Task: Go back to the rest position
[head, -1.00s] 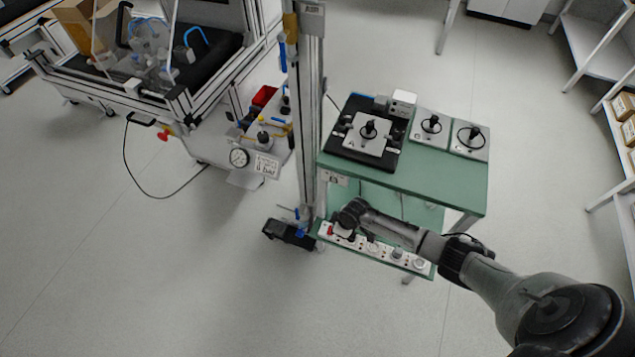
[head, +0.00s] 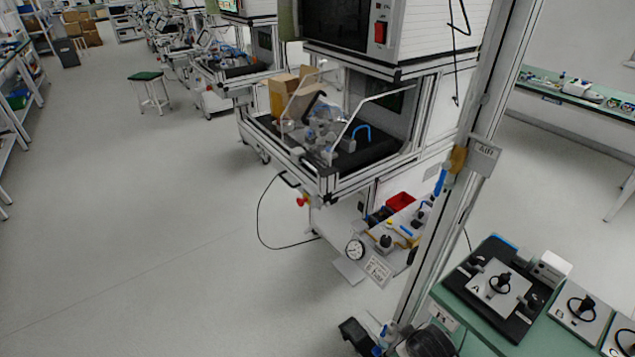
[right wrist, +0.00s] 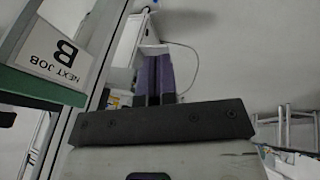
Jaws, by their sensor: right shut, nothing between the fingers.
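My right gripper (right wrist: 153,72) shows in the right wrist view with its two purple-grey fingers together and nothing between them. In the head view only a dark, rounded part of my right arm shows at the bottom edge, by the foot of the metal post; the gripper itself is out of that picture. My left gripper is in neither view.
The metal post (head: 455,190) stands left of the green table (head: 478,325), which bears a black fixture (head: 519,328) and grey plates (head: 569,309). Grey floor (head: 150,240) is clear at left.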

